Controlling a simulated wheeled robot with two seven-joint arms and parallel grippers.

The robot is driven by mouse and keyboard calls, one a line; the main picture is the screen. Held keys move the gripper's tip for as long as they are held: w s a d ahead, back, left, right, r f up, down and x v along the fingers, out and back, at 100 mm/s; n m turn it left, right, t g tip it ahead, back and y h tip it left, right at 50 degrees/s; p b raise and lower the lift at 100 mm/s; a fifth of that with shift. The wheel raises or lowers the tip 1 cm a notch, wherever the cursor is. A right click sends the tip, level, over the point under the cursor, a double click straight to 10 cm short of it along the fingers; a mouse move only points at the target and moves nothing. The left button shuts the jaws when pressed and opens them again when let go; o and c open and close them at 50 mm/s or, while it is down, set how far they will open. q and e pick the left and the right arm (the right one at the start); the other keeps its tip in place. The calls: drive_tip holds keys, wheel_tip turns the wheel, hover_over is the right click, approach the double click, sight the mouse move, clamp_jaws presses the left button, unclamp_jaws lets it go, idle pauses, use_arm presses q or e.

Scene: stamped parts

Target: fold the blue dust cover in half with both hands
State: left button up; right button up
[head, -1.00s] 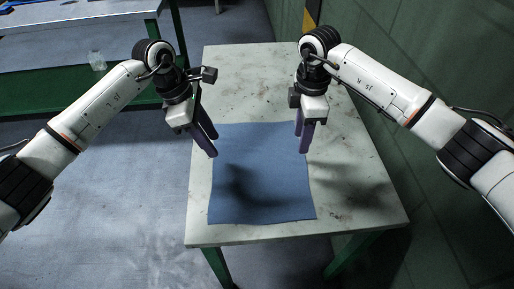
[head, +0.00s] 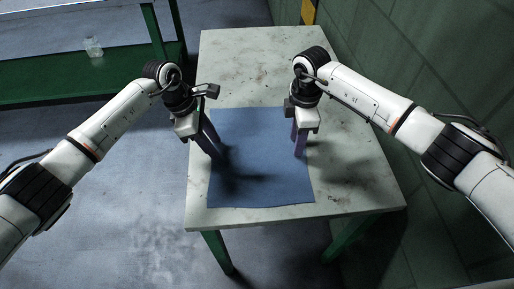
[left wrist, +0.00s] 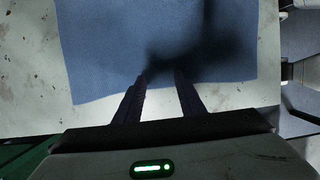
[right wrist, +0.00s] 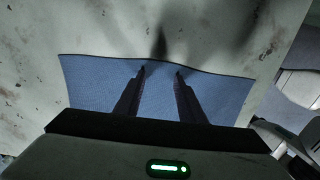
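The blue dust cover (head: 265,190) lies spread flat on the table, unfolded. My left gripper (head: 215,155) is open and empty over its left side. In the left wrist view the cover (left wrist: 100,45) lies beneath the two parted fingertips (left wrist: 161,75), with dark shadow around them. My right gripper (head: 299,154) is open and empty over the cover's right side. In the right wrist view the parted fingertips (right wrist: 160,71) are near one edge of the cover (right wrist: 90,85). I cannot tell whether any fingertip touches the cloth.
The pale, stained table (head: 345,180) has bare room behind and to the right of the cover. A green panelled wall (head: 440,80) runs along the right. Another green-framed bench (head: 60,85) with a clear jar (head: 93,46) stands at the back left.

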use_arm(q)
drive_tip(key=shift+f, duration=0.2)
use_arm(e)
drive_tip(key=shift+f, duration=0.2)
use_arm(q)
drive_tip(key=shift+r, duration=0.1)
use_arm(e)
drive_tip(key=shift+r, duration=0.1)
use_arm(q)
clamp_jaws()
use_arm(e)
clamp_jaws()
drive_tip(key=shift+s, duration=0.1)
